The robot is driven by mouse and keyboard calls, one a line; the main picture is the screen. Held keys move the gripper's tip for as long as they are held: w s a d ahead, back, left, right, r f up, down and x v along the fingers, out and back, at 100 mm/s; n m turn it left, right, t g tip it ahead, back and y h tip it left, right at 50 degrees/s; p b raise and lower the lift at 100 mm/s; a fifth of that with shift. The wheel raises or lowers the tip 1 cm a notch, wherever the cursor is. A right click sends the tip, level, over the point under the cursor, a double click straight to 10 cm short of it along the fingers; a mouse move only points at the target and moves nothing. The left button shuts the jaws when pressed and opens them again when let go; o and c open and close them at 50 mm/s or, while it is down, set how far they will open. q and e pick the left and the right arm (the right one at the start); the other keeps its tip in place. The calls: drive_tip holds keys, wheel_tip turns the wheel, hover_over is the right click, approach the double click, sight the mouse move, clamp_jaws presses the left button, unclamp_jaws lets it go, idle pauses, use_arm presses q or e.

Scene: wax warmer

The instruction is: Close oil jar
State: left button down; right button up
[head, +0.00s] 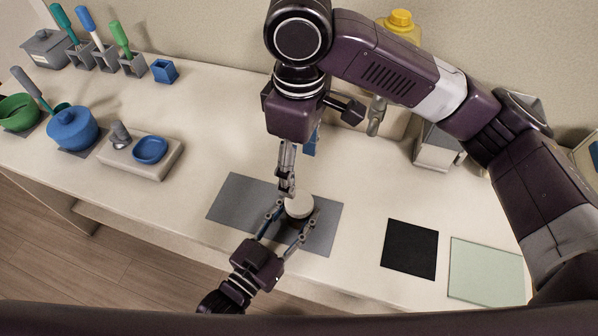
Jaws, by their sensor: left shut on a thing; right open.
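The oil jar (295,224) stands on the grey mat (235,199) near the table's front edge. Its body looks dark and is largely hidden between the fingers of my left gripper (290,221), which is shut on it from the front. A round white lid (299,207) is at the jar's top; I cannot tell whether it is fully seated. My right gripper (287,188) points down from above, just behind and left of the lid. Its fingers are open and hold nothing visible. I cannot tell whether they touch the lid.
A black mat (409,249) and a pale green mat (485,270) lie at right. A blue pot (73,129), a tray with a blue dish (150,149) and several tool holders stand at left. A yellow-capped bottle (400,22) is partly hidden behind my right arm.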

use_arm(q)
drive_tip(key=c, duration=1.1)
unclamp_jaws()
drive_tip(key=v, duration=1.2)
